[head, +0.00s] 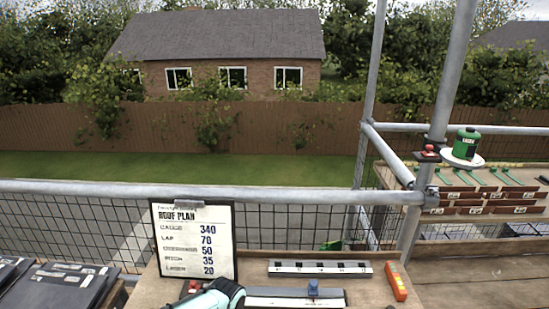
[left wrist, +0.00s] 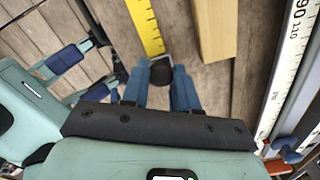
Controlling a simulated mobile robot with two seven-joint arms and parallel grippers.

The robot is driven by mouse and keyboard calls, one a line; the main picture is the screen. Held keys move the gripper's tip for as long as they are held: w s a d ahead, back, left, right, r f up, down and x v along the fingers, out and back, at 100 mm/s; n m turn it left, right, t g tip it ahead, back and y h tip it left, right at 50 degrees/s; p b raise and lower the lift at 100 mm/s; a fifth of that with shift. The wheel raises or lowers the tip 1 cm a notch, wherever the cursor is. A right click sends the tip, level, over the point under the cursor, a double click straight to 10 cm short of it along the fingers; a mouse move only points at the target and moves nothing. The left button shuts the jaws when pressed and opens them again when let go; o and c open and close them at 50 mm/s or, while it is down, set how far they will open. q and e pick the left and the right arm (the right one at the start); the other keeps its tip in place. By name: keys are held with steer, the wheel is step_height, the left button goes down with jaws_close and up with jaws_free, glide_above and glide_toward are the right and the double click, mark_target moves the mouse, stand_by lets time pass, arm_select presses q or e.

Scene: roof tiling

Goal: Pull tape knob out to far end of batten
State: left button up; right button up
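The tape knob (left wrist: 161,72) is a dark round knob at the end of a yellow tape (left wrist: 146,25) in the left wrist view. My left gripper (left wrist: 161,82) has its blue fingers on both sides of the knob, seemingly touching it. The tape runs away from the knob toward the top edge. The pale wooden batten (left wrist: 214,28) lies beside the tape, apart from the knob. In the head view only teal housing of my left gripper (head: 222,292) shows at the bottom edge. My right gripper (left wrist: 104,62) appears at the left of the wrist view, fingers apart and empty.
The roof plan board (head: 193,240), a slotted grey bar (head: 320,268) and an orange tool (head: 397,282) are on the bench. Dark slates (head: 60,285) are at the left.

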arm_select(q)
steer(key=o, duration=0.4)
steer(key=shift+c, duration=0.2)
steer(key=shift+r, duration=0.1)
arm_select(e)
steer(key=shift+r, duration=0.1)
arm_select(q)
step_height(320, 180, up, 7)
steer(key=p, duration=0.6)
arm_select(e)
step_height(320, 180, up, 6)
steer(key=w, duration=0.2)
arm_select(q)
steer(key=shift+s, duration=0.1)
arm_select(e)
steer(key=shift+s, duration=0.2)
